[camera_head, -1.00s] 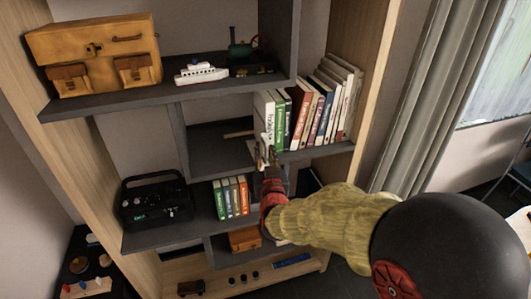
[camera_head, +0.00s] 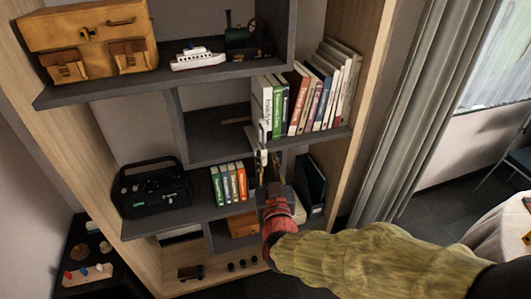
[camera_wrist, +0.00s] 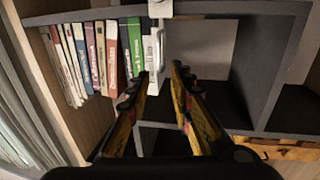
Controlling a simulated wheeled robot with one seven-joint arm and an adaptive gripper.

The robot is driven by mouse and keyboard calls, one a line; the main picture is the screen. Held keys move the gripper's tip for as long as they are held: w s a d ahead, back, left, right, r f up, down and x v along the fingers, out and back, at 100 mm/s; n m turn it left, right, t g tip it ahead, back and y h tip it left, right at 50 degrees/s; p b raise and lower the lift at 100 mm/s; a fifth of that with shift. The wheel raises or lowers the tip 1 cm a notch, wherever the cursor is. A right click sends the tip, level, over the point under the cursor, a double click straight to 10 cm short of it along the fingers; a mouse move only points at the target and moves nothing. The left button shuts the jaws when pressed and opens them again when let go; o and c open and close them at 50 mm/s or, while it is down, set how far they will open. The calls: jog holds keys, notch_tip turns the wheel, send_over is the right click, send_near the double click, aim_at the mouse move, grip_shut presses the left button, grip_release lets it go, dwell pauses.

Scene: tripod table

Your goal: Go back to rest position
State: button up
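My gripper (camera_head: 266,172) is in front of the shelf unit (camera_head: 215,150), just below the shelf with the large row of books (camera_head: 318,90). In the wrist view my gripper (camera_wrist: 163,70) has its two fingers apart, with a gap between them. A thin white handle-like piece (camera_wrist: 159,45) shows beyond the fingertips. A white piece also shows just above my gripper in the head view (camera_head: 263,135). I cannot tell whether the fingers touch it. Nothing is clearly held.
A black radio (camera_head: 150,188) and a few books (camera_head: 229,184) stand on the middle shelf. A toy ship (camera_head: 198,58) and an orange case (camera_head: 90,40) are above. A grey curtain (camera_head: 410,100) hangs at right. A covered table (camera_head: 498,225) is at lower right.

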jog(key=shift+s, duration=0.35)
jog(key=s+a+f+n+g+y, duration=0.1)
jog(key=s+a+f+g, duration=0.15)
jog(key=f, duration=0.35)
jog(key=s+a+f+g+y, duration=0.1)
jog(key=s+a+f+g, duration=0.1)
jog(key=f+g, duration=0.3)
jog(key=s+d+f+n+g, duration=0.1)
jog(key=s+d+f+g, duration=0.15)
jog(key=s, duration=0.55)
jog(key=s+d+r+g+h+p, duration=0.2)
jog(key=s+d+r+g, duration=0.3)
jog(key=s+d, duration=0.6)
jog(key=s+d+r+m+t+h, duration=0.1)
jog(key=s+d+r+m+t, duration=0.1)
jog(key=d+r, duration=0.5)
notch_tip(320, 180, up, 3)
jog(key=shift+s+d+r+m+t+h+p, duration=0.1)
jog(key=shift+s+d+m+t+h+p, duration=0.2)
jog(key=shift+s+m, duration=0.25)
